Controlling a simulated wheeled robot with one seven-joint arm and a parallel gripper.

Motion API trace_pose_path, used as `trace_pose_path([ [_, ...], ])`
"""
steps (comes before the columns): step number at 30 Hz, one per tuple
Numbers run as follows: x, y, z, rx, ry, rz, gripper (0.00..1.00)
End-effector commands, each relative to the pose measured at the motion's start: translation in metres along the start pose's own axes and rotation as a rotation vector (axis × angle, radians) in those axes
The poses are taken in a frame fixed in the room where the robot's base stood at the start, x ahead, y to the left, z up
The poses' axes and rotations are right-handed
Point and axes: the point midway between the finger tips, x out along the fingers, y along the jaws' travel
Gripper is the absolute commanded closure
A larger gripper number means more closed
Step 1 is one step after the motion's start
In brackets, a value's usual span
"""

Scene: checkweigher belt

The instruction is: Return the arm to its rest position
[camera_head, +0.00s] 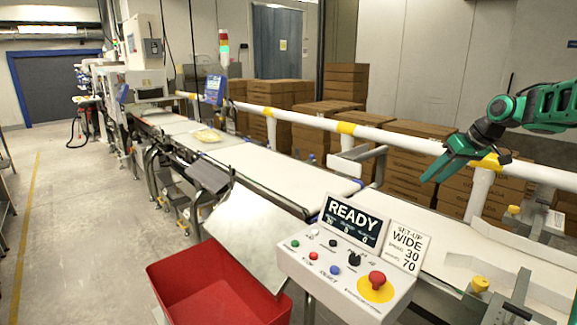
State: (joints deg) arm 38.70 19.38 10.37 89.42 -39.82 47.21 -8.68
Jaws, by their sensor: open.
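My gripper (428,178) is at the right, at the end of my green and black arm, which reaches in from the right edge. Its green fingers are open with nothing between them. In the picture they lie in front of the white rail and the stacked boxes, above the right part of the belt. I cannot tell how far the fingers are from the rail.
A control box (345,275) with a READY display and a red stop button stands in front. A red bin (215,290) is left of it. The white belt (285,172) runs back left, with a yellowish pack (206,135) on it. A white rail (310,122) runs behind.

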Motion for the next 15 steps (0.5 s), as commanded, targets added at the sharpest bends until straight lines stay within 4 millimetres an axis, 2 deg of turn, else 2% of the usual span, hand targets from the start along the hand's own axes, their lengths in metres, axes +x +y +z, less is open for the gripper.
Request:
trace_pose_path([
  [1,0.003,-0.029,0.005,0.007,-0.015,0.009,0.55],
  [6,0.008,-0.101,0.038,0.059,-0.058,0.060,0.55],
  [8,0.008,-0.124,0.054,0.074,-0.071,0.081,0.55],
  [12,0.006,-0.169,0.101,0.111,-0.094,0.133,0.55],
  [15,0.003,-0.192,0.137,0.134,-0.106,0.170,0.55],
])
